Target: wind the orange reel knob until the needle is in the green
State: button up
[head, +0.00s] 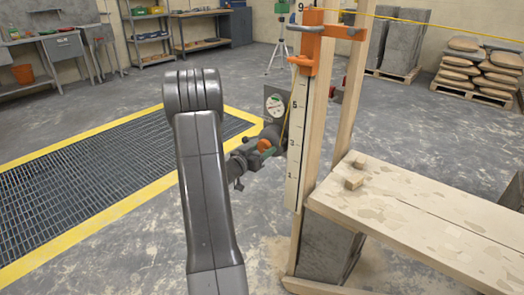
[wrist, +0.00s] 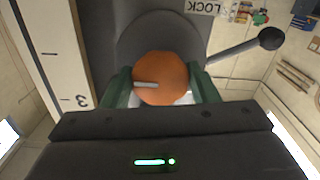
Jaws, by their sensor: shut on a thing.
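The orange reel knob (wrist: 162,72) is round, with a pale peg on its face, in the upper middle of the wrist view. My gripper (wrist: 162,88) has a green finger on each side of it and is shut on it. The knob (head: 265,146) also shows in the head view beside the wooden post, with my gripper (head: 258,150) at it. The dial is not seen in the wrist view.
A lever with a black ball (wrist: 270,38) sticks out right of the knob, near a LOCK label (wrist: 205,7). A numbered scale board (head: 296,130) and an orange clamp (head: 310,45) stand close by. A plank bench (head: 430,215) lies to the right.

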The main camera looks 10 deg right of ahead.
jog(key=m+b, duration=0.4)
jog(key=shift+f, duration=0.2)
jog(key=m+b, duration=0.5)
jog(key=m, duration=0.2)
jog(key=shift+w+a, duration=0.1)
jog(key=m+b, duration=0.5)
jog(key=m, duration=0.1)
jog(key=shift+r+b, duration=0.1)
jog(key=shift+b, duration=0.3)
jog(key=shift+r+m+b, duration=0.2)
jog(key=shift+m+b, duration=1.5)
jog(key=shift+m, duration=0.6)
jog(key=o, duration=1)
jog(key=shift+r, duration=0.1)
